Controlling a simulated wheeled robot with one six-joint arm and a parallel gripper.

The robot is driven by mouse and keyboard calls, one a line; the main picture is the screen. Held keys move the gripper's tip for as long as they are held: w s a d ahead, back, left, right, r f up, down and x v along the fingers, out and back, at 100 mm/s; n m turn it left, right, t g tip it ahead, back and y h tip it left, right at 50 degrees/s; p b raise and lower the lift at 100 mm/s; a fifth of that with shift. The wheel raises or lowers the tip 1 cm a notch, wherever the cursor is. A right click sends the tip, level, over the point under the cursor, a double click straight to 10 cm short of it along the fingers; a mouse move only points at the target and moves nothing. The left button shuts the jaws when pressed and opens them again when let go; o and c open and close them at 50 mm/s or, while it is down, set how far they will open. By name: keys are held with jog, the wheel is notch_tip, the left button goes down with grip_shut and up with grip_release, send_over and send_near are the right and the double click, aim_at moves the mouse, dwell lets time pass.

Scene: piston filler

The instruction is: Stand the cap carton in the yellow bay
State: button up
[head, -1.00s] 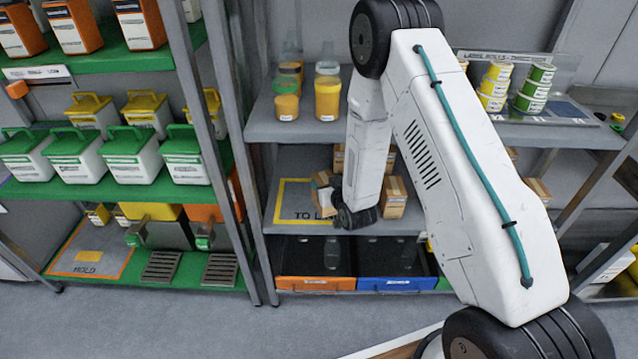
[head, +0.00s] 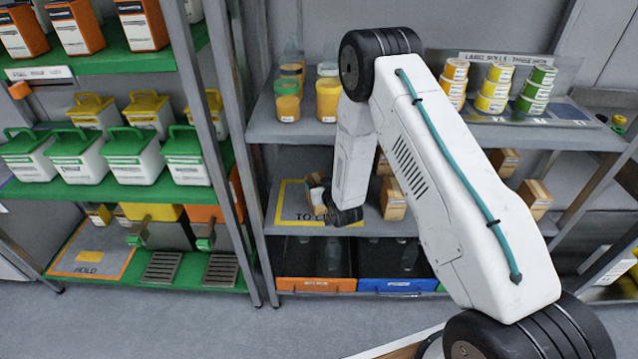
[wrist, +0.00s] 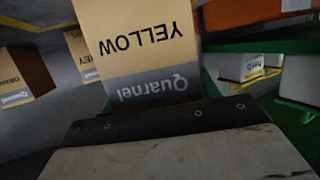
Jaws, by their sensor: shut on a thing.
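The cap carton (wrist: 140,45), tan and grey with "YELLOW" printed on it, fills the upper middle of the wrist view. My gripper (wrist: 150,104) is shut on it. In the head view, the carton (head: 319,198) shows as a small brown and white shape beside my wrist. It is over the right part of the yellow-outlined bay (head: 290,198) on the middle shelf. My wrist and arm hide the bay's right side and part of the carton. I cannot tell whether the carton touches the shelf.
Other cartons (head: 393,200) stand right of the bay, close to my wrist. Jars (head: 328,98) and label rolls (head: 494,86) are on the shelf above. Orange (head: 316,284) and blue (head: 397,284) bins sit below. A rack post (head: 235,150) stands left of the bay.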

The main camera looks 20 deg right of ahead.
jog(key=o, duration=1.4)
jog(key=shift+c, duration=0.2)
jog(key=shift+s+r, duration=0.15)
jog(key=a+v, duration=0.1)
jog(key=v, duration=1)
jog(key=shift+s+d, duration=0.3)
jog(key=shift+d, duration=0.2)
jog(key=shift+r, duration=0.1)
